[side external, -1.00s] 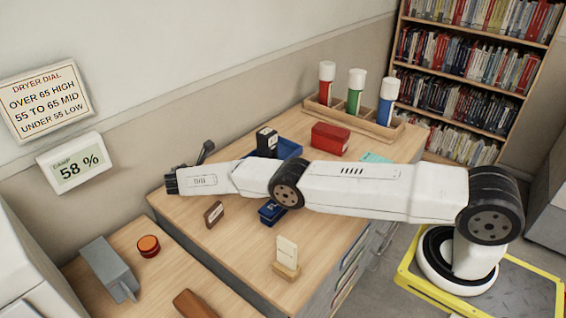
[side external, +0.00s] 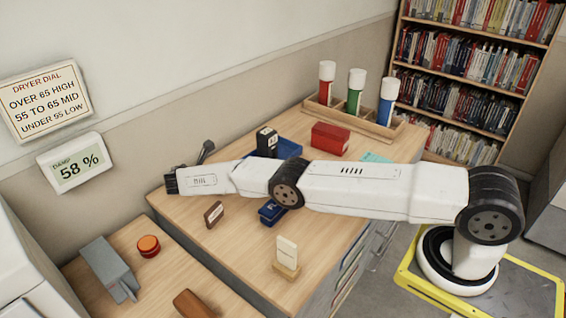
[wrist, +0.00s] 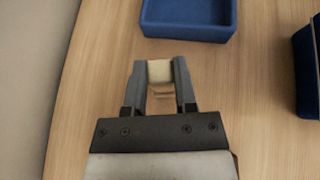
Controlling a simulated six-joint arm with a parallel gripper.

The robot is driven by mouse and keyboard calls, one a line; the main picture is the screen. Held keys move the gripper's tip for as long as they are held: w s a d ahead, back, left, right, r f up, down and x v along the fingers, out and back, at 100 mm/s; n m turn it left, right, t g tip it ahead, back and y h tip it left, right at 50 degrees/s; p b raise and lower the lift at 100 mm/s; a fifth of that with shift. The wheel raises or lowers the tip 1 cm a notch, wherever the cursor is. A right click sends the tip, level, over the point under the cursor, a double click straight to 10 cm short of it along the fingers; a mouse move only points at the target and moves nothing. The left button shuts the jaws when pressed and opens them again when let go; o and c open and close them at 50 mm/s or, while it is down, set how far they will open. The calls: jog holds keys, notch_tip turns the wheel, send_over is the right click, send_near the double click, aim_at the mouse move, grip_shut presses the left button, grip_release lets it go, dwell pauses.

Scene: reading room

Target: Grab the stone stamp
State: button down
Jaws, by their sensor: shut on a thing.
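A pale beige block, which looks like the stone stamp (wrist: 160,68), sits between the two fingers of my gripper (wrist: 160,82) in the wrist view. The fingers are shut on its sides. In the side view my gripper (side external: 172,181) is low over the left end of the wooden table, near the wall. The stamp is hidden there behind my gripper. I cannot tell whether it touches the table top.
A blue tray (wrist: 188,32) lies just ahead of my gripper in the wrist view. A brown plaque (side external: 214,214), blue box (side external: 270,213) and card on a stand (side external: 286,268) stand along the front. A red box (side external: 330,135) and tube rack (side external: 350,119) are behind.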

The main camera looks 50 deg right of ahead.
jog(key=shift+r, duration=0.2)
jog(key=shift+r, duration=1.35)
jog(key=s+r, duration=1)
jog(key=s, duration=0.4)
jog(key=shift+a, duration=0.1)
